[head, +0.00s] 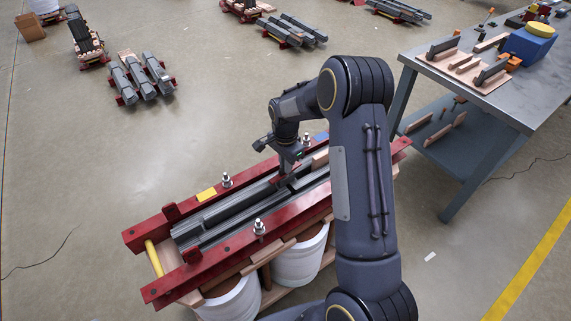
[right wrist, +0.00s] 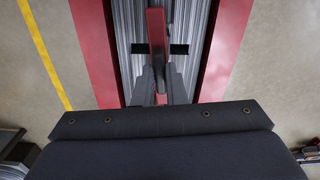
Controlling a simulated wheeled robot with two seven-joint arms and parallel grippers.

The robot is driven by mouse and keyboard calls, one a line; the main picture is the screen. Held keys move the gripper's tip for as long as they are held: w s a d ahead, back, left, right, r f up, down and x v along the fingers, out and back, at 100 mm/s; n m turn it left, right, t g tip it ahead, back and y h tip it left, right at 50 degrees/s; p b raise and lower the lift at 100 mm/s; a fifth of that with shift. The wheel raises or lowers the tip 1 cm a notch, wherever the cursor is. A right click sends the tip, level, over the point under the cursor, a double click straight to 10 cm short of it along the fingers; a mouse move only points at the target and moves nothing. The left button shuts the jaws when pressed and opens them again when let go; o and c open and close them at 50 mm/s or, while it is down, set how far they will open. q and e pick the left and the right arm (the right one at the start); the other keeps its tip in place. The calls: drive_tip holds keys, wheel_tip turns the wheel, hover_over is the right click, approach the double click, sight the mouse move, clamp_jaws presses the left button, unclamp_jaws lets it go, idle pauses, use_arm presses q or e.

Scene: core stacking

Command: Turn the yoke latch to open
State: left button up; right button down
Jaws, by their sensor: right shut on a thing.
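The yoke (head: 160,222) is a long red frame around stacked grey core strips (head: 232,215). It also shows in the right wrist view as red rails (right wrist: 226,45) on both sides of the strips. A red latch bar (right wrist: 156,35) stands up over the middle of the strips, near a dark crosspiece (right wrist: 180,49). My right gripper (right wrist: 160,85) is shut on the latch bar, with a finger on each side of it. In the head view my right gripper (head: 287,172) points down at the middle of the yoke, and the latch is mostly hidden. My left gripper is out of view.
White coils (head: 232,302) hang under the yoke. Bolts (head: 259,228) stand up from the rails. A metal workbench (head: 520,100) with parts and a blue block (head: 527,46) is at the right. More core stacks (head: 140,77) lie on the floor behind.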

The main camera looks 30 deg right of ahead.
drive_tip(key=n+b, duration=0.1)
drive_tip(key=n, duration=0.2)
drive_tip(key=n+b, duration=0.1)
drive_tip(key=n, duration=0.3)
drive_tip(key=shift+n, duration=0.4)
drive_tip(key=n, duration=0.4)
drive_tip(key=shift+n, duration=0.3)
drive_tip(key=n, duration=0.4)
drive_tip(key=shift+b, duration=0.4)
drive_tip(key=shift+n, duration=0.3)
drive_tip(key=c, duration=1.5)
unclamp_jaws()
drive_tip(key=shift+r, duration=0.1)
